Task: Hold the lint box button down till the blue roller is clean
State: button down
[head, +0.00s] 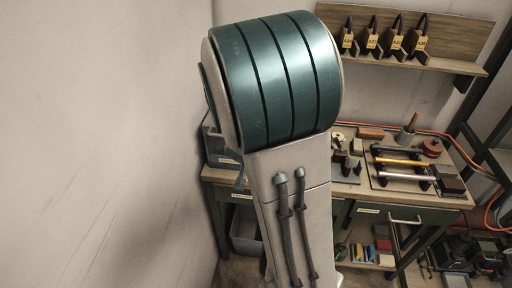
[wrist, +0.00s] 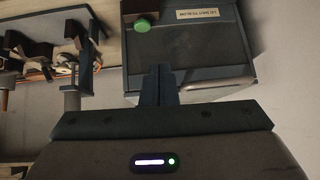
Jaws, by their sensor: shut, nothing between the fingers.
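The lint box (wrist: 190,55) is a dark grey box with a pale label, at the top centre of the wrist view. Its green round button (wrist: 142,25) shows on the top near the left edge. My gripper (wrist: 158,70) is shut and empty. Its fingertips appear just below the button in the picture, apart from it. In the head view a grey box (head: 218,150), likely the same one, is mostly hidden behind my arm. I cannot pick out a blue roller in either view, so its state cannot be told.
A workbench (head: 395,200) holds a rack with a black, a yellow and a silver rod (head: 405,174). A wall shelf (head: 440,65) carries several tagged tools. In the wrist view, a post-like fixture (wrist: 72,97) stands left of my fingers.

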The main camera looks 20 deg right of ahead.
jog(key=shift+d+r+h, duration=0.15)
jog(key=shift+d+h, duration=0.15)
jog(key=shift+d, duration=0.2)
jog(key=shift+d+r+h, duration=0.15)
jog(key=shift+d+h, duration=0.15)
jog(key=shift+d, duration=0.2)
jog(key=shift+w, duration=0.1)
jog(key=s+a+f+b+x, duration=0.1)
jog(key=f+b+x, duration=0.1)
jog(key=b+x, duration=0.5)
jog(key=shift+s+b+x, duration=0.25)
jog(key=shift+b+x, duration=0.05)
jog(key=shift+x, duration=2.4)
jog(key=shift+f, duration=0.35)
